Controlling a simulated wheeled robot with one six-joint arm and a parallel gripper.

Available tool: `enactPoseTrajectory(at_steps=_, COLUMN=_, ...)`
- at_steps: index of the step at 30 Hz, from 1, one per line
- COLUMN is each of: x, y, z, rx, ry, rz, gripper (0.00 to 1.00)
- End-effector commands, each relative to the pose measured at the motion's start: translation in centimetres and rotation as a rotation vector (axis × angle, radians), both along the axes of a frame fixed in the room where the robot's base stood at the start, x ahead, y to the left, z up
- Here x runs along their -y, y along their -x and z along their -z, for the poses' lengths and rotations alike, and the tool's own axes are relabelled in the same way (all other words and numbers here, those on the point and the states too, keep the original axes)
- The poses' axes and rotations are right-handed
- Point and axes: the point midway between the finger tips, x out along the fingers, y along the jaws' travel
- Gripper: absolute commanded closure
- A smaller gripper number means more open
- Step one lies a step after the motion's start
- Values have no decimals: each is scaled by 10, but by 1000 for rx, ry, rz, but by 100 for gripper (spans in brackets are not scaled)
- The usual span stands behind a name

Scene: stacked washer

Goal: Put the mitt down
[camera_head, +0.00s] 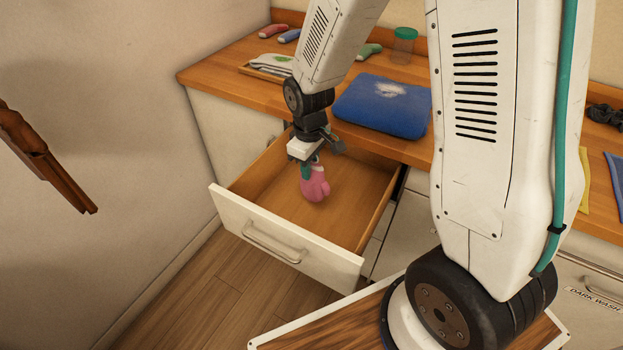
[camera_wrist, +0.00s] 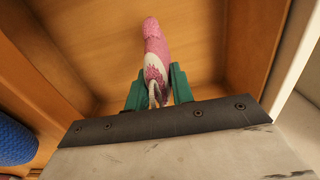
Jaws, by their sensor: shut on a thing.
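The pink mitt (camera_head: 316,186) is in my gripper (camera_head: 308,168), inside the open drawer (camera_head: 262,194). In the wrist view the mitt (camera_wrist: 157,60) stands out between the two green fingers of my gripper (camera_wrist: 158,88), which are shut on its pale end. The wooden drawer floor (camera_wrist: 200,72) lies behind it. I cannot tell whether the mitt touches the drawer floor.
The drawer is otherwise empty, with free floor around the mitt. A folded blue towel (camera_head: 382,105) with a white patch lies on the wooden counter (camera_head: 222,72) above. A green-lidded jar (camera_head: 403,46) and several coloured items stand at the back. A wall is on the left.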

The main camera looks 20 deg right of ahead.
Motion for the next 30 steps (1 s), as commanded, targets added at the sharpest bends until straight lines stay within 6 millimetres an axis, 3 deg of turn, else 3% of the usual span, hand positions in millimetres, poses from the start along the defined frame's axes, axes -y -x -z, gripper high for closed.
enactPoseTrajectory(at_steps=9, x=0, y=0, z=41, rx=-1, ry=0, rz=1, gripper=100)
enactPoseTrajectory(at_steps=21, x=0, y=0, z=45, rx=-1, ry=1, rz=1, gripper=100)
enactPoseTrajectory(at_steps=22, x=0, y=0, z=45, rx=0, ry=0, rz=1, gripper=71)
enactPoseTrajectory(at_steps=24, x=0, y=0, z=45, rx=0, ry=0, rz=1, gripper=55)
enactPoseTrajectory(at_steps=30, x=0, y=0, z=45, rx=0, ry=0, rz=1, gripper=55)
